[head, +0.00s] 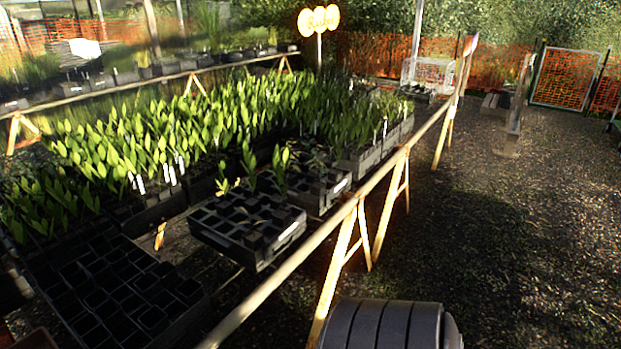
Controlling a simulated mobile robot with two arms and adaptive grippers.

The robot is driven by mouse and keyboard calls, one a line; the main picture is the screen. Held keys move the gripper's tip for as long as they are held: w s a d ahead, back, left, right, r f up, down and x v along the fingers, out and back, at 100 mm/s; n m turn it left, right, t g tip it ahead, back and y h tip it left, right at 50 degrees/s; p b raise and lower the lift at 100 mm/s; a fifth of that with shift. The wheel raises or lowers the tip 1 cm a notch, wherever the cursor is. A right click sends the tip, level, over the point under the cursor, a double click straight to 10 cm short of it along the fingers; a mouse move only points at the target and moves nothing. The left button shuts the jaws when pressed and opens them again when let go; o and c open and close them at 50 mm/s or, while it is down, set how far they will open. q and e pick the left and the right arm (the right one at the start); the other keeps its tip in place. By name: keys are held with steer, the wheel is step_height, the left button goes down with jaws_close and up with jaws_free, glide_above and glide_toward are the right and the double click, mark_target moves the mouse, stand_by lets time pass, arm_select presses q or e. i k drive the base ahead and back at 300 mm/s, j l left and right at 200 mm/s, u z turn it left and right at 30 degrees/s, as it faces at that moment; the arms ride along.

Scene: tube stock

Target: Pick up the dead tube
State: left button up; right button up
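A black tray of tubes (273,262) sits at the near edge of the bench, in the middle of the head view. Most of its cells look dark, with no green showing. A small seedling with yellowish leaves (224,186) stands at its back left. Greener, upright seedlings (280,168) stand behind and to the right of it. I cannot tell for certain which tube is the dead one. Neither of my grippers is in view.
Dense green seedlings (215,120) fill the bench behind. A black tray with empty-looking cells (110,290) lies at lower left. A wooden rail (290,275) runs along the bench edge. A dark grey ribbed cylinder (385,327) is at the bottom. Gravel ground (500,230) is open at right.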

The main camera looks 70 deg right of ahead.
mark_target(254, 239)
steer(key=z, duration=1.8)
steer(key=i+l+u, duration=0.2)
steer(key=i+l, duration=0.15)
steer(key=i+l+u, duration=0.15)
steer(key=i+l, duration=0.2)
steer(key=l, duration=0.15)
steer(key=i+l+u, duration=0.2)
steer(key=l, duration=0.3)
steer(key=i, duration=0.1)
